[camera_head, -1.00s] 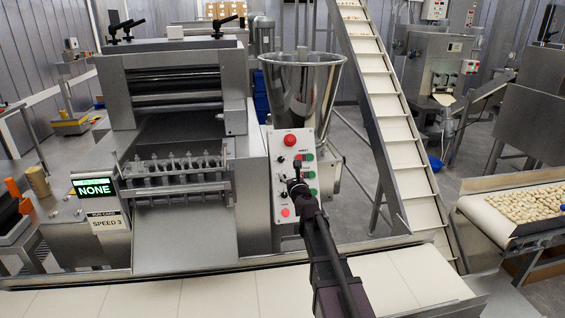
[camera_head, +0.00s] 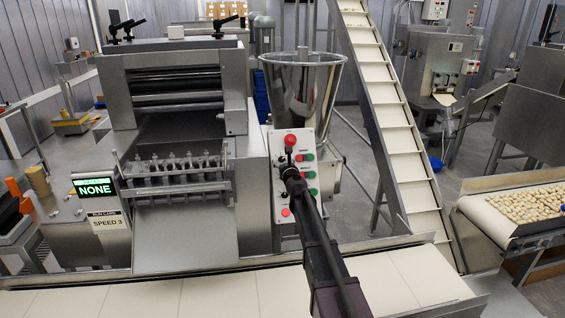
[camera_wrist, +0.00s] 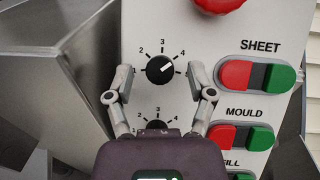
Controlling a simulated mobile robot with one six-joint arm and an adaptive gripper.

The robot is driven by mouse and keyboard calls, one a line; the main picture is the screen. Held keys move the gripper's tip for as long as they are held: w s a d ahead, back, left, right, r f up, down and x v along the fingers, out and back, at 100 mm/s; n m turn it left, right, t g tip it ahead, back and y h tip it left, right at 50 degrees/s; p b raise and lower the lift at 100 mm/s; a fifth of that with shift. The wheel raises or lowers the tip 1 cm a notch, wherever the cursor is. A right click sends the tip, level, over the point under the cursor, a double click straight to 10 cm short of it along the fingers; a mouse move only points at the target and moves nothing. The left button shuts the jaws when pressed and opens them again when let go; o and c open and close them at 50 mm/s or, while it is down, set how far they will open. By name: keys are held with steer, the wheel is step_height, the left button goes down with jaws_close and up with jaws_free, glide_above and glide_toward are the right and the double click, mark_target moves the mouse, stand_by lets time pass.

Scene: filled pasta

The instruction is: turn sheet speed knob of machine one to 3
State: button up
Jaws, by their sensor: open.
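The upper black knob (camera_wrist: 160,70), level with the SHEET label, is on the light control panel (camera_head: 281,205) of the machine. In the wrist view its white mark points up and right, near the 4 on its dial. My gripper (camera_wrist: 161,78) is open, with one finger left and one right of this knob; contact cannot be told. In the head view my gripper (camera_head: 289,160) is in front of the panel and covers part of it. A second knob (camera_wrist: 157,127) is lower down, partly hidden by my gripper. The run card (camera_head: 108,222) reads SPEED 3.
A red stop button (camera_wrist: 222,3) is above the knob. Red and green SHEET buttons (camera_wrist: 257,76) and MOULD buttons (camera_wrist: 240,137) are close to the right. The green display (camera_head: 94,187) reads NONE. A steel hopper (camera_head: 302,90) stands behind the panel.

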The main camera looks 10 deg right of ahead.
jaws_close()
steer(key=shift+n+y, duration=0.3)
steer(key=shift+n, duration=0.1)
steer(key=n+y, duration=0.1)
steer(key=n, duration=0.1)
steer(key=n+g+y+p, duration=0.1)
steer(key=n, duration=0.2)
steer(key=n+g+y+p, duration=0.1)
steer(key=n, duration=0.1)
steer(key=shift+w+d+r+n+y, duration=0.15)
steer(key=shift+d+r+n+y, duration=0.15)
steer(key=shift+y, duration=0.1)
steer(key=shift+n+g+y+p, duration=0.7)
steer(key=shift+n+g+p, duration=0.45)
steer(key=shift+n, duration=0.95)
jaws_free()
steer(key=shift+f, duration=0.1)
